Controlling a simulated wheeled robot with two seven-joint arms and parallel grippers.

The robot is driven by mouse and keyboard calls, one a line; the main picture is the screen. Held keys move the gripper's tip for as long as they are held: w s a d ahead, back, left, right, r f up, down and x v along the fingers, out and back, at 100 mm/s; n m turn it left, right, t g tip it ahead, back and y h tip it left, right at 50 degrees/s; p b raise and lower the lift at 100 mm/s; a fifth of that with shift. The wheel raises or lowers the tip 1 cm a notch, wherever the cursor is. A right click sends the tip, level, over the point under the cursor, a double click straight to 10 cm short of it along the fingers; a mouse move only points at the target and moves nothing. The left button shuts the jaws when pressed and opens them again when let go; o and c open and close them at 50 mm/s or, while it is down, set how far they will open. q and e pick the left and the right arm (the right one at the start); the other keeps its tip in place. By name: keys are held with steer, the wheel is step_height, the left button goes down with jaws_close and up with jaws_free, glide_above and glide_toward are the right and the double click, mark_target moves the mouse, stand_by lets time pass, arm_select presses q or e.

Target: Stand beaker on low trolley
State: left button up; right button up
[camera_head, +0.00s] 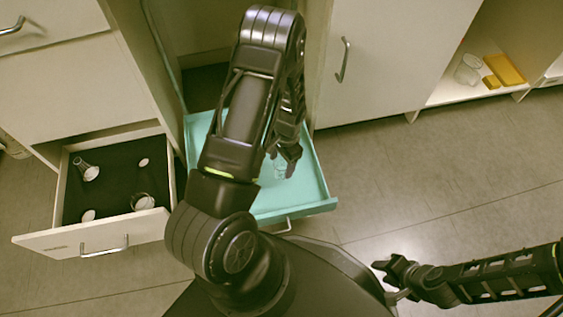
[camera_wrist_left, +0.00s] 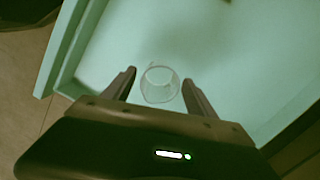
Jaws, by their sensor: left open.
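A clear glass beaker (camera_head: 280,170) stands on the bare surface of the teal low trolley (camera_head: 310,192) in the head view. It also shows in the left wrist view (camera_wrist_left: 160,84), on the pale teal surface. My left gripper (camera_head: 289,152) is above the trolley, reaching down at the beaker. In the left wrist view its two fingers (camera_wrist_left: 159,88) are open, one on each side of the beaker, with gaps visible between glass and fingers. My right gripper (camera_head: 386,276) is at the lower right, over the floor and away from the trolley; whether it is open is unclear.
An open drawer (camera_head: 120,185) on the left holds several glass vessels. A low shelf (camera_head: 455,95) at the upper right holds glassware (camera_head: 468,70) and yellow boxes (camera_head: 505,69). White cabinets stand behind. The floor right of the trolley is clear.

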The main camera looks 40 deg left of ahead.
arm_select(q)
step_height(320, 180, up, 12)
steer(key=w+p, duration=0.1)
steer(key=p, duration=0.3)
steer(key=shift+w+d+f, duration=0.15)
steer(key=shift+w+f, duration=0.05)
stand_by(0.4)
steer(key=s+d+f+n+h, duration=0.1)
steer(key=s+d, duration=0.3)
steer(key=d, duration=0.4)
steer(key=s+d+f+n+t+h, duration=0.1)
steer(key=s+d, duration=0.3)
steer(key=d, duration=0.4)
steer(key=s+d+f+n+t+h, duration=0.1)
steer(key=s+d+f+n+h, duration=0.1)
steer(key=s+d, duration=0.3)
steer(key=d+f+n, duration=0.1)
steer(key=d, duration=0.3)
steer(key=shift+c, duration=0.3)
